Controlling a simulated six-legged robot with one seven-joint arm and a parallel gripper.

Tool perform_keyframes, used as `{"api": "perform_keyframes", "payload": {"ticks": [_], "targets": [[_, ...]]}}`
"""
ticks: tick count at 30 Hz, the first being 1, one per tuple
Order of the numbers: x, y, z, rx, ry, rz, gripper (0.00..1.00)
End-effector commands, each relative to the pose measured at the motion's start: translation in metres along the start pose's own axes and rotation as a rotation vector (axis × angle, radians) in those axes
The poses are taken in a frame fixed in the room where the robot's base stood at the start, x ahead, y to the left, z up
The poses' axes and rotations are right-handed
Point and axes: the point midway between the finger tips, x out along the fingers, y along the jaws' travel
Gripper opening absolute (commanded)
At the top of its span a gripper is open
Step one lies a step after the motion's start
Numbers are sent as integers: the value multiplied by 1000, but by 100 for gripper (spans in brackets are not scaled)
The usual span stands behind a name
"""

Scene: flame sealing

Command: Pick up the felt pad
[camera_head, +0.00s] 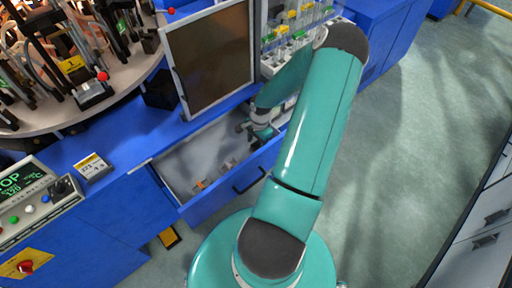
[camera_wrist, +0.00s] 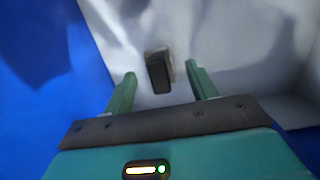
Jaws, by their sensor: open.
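A small dark block with a grey-brown edge, which looks like the felt pad (camera_wrist: 160,73), lies on the pale floor of the open drawer (camera_head: 180,172). In the wrist view it shows between and slightly beyond the two green fingers of my gripper (camera_wrist: 161,84). The fingers are apart, with nothing held between them. I cannot tell how high the fingers are above the pad. In the head view my gripper (camera_head: 258,130) is over the right end of the drawer, and it and my arm hide most of that end.
The blue drawer wall (camera_wrist: 55,80) rises at the left of the wrist view. Small items, one of them orange (camera_head: 201,184), lie in the drawer's front part. A framed dark panel (camera_head: 210,62) stands behind the drawer, with a rack of tubes (camera_head: 290,35) to its right.

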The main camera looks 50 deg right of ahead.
Motion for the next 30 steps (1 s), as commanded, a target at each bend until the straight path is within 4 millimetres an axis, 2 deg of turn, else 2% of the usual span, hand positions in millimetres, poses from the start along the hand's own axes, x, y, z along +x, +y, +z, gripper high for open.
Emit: {"api": "perform_keyframes", "payload": {"ticks": [4,12,19,21,30], "targets": [[17,0,0,1,0,0,57],[20,0,-1,1,1,-1,57],[20,0,-1,1,1,0,12],[20,0,-1,1,1,0,5],[16,0,-1,1,2,-1,5]]}}
